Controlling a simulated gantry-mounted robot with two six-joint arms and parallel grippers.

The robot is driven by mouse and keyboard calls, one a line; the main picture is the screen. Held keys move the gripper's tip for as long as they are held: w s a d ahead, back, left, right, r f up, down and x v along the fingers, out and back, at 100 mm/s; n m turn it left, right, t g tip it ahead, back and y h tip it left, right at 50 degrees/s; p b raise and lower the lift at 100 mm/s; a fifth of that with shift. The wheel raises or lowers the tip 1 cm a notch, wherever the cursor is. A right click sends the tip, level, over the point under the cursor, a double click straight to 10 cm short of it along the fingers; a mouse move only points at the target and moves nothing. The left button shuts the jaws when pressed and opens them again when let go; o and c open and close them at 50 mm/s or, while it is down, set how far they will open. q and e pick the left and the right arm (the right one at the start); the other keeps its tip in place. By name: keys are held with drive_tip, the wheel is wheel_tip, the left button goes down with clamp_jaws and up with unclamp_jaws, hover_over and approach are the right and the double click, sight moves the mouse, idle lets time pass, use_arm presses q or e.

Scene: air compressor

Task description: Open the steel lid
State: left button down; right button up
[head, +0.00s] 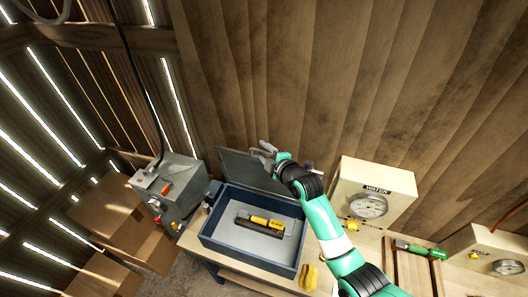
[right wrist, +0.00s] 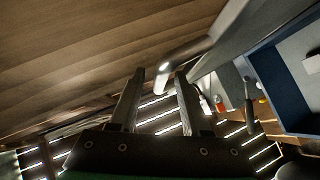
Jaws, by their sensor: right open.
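The steel lid (head: 243,168) is a dark grey panel standing raised at the back edge of an open blue-grey box (head: 245,257). A yellow and black tool (head: 260,222) lies inside the box. My right gripper (head: 263,150) is at the lid's upper right edge and hides part of it. In the right wrist view, the gripper (right wrist: 160,75) is open, and the end of a bent metal handle (right wrist: 185,55) shows between or just beyond its fingertips; contact cannot be told. The lid (right wrist: 235,25) also shows there as a grey surface. My left gripper is out of view.
A grey control box (head: 172,190) with a cable stands left of the box. A beige WATER gauge unit (head: 370,192) stands to the right, near my right arm. A green-handled tool (head: 420,250) hangs or lies farther right. A wooden wall rises behind.

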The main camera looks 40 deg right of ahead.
drive_tip(key=p+v, duration=0.2)
drive_tip(key=v, duration=0.9)
drive_tip(key=shift+s, duration=0.3)
drive_tip(key=shift+r, duration=0.15)
